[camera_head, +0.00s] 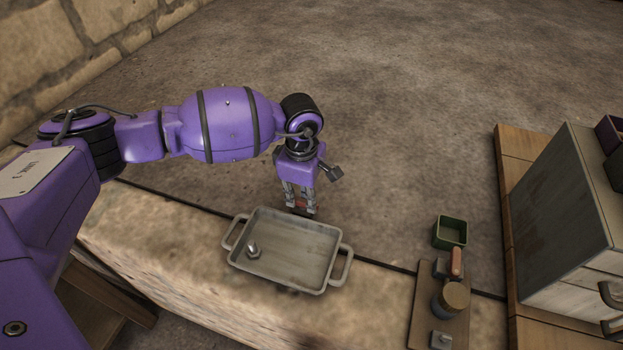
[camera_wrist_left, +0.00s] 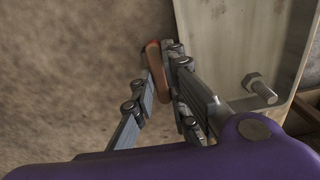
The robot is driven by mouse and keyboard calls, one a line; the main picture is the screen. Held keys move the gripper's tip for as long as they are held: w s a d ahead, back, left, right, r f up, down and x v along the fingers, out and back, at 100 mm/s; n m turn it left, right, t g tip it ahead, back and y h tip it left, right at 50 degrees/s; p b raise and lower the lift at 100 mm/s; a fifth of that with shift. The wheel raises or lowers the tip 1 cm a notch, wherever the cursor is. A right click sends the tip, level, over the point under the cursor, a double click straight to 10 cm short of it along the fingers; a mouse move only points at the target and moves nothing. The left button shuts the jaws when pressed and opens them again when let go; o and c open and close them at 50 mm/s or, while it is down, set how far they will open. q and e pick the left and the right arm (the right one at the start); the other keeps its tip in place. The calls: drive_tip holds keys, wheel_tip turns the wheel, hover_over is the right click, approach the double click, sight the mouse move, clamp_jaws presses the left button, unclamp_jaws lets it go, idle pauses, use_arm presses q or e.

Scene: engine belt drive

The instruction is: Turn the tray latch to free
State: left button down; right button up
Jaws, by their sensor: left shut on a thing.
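A grey metal tray (camera_head: 297,252) with a handle at each end sits on the stone ledge, and its pale wall shows in the left wrist view (camera_wrist_left: 225,45). My left gripper (camera_head: 300,206) points down at the tray's far edge. It is shut on a small red-brown piece, which appears to be the tray latch (camera_wrist_left: 154,66), just outside the tray wall. The fingers hide part of the latch, and I cannot tell its turn position. My right gripper is not in view.
Right of the tray, a wooden board (camera_head: 424,311) carries a red-handled piece (camera_head: 456,262), a wood-topped cylinder (camera_head: 454,299) and a small metal fitting (camera_head: 441,341). A green open box (camera_head: 450,232) stands behind it. A grey cabinet (camera_head: 562,215) stands far right.

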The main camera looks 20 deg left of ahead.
sight(303, 201)
use_arm(q)
drive_tip(key=shift+f, duration=0.1)
drive_tip(key=c, duration=1.7)
unclamp_jaws()
drive_tip(key=shift+c, duration=0.2)
wheel_tip(303, 201, up, 12)
